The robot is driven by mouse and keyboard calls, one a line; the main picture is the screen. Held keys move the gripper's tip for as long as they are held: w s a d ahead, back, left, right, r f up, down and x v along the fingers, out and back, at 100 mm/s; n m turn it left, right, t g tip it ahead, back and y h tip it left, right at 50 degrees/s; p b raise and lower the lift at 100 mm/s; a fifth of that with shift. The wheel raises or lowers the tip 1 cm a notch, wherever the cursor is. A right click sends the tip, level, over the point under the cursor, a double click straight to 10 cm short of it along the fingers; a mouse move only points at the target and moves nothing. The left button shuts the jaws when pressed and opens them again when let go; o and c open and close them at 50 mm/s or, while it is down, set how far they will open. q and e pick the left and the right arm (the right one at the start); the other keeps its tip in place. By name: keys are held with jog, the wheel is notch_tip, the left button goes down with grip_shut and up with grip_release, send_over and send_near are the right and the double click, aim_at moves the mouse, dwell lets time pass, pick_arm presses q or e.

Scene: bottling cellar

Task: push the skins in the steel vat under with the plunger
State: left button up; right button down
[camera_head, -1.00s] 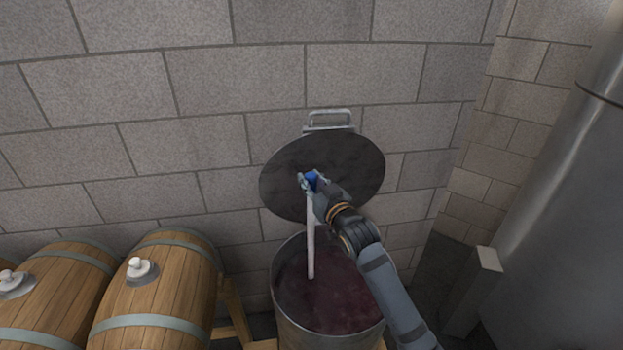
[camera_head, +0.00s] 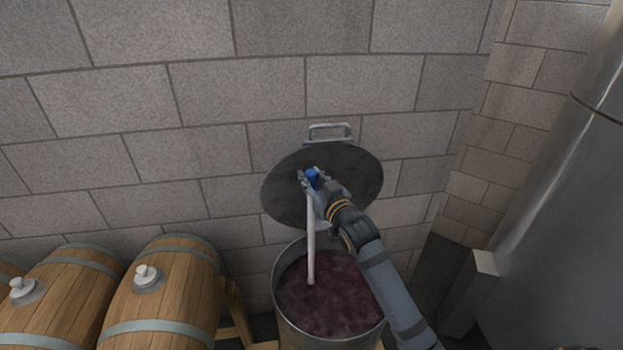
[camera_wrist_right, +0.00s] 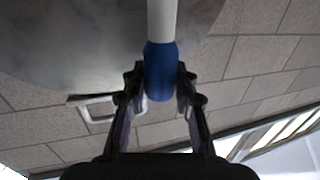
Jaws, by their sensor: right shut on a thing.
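The steel vat (camera_head: 279,299) stands open at the lower middle, with its round lid (camera_head: 357,168) tilted up against the wall behind it. Dark purple-red skins (camera_head: 330,300) fill the vat below its rim. My right gripper (camera_head: 311,182) is shut on the blue grip of the plunger (camera_head: 311,240), above the vat. The plunger's white shaft hangs nearly upright, and its lower end meets the skins; whatever is under the surface is hidden. In the right wrist view the blue grip (camera_wrist_right: 160,75) sits between the fingers. My left gripper is not in view.
A large steel tank (camera_head: 560,200) stands at the right. A block wall (camera_head: 240,90) is close behind the lid.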

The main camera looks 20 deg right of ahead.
jog(key=shift+r+p, duration=3.2)
jog(key=shift+r, duration=0.7)
jog(key=shift+r+p, duration=0.45)
notch_tip(320, 180, up, 8)
jog(key=p, duration=0.7)
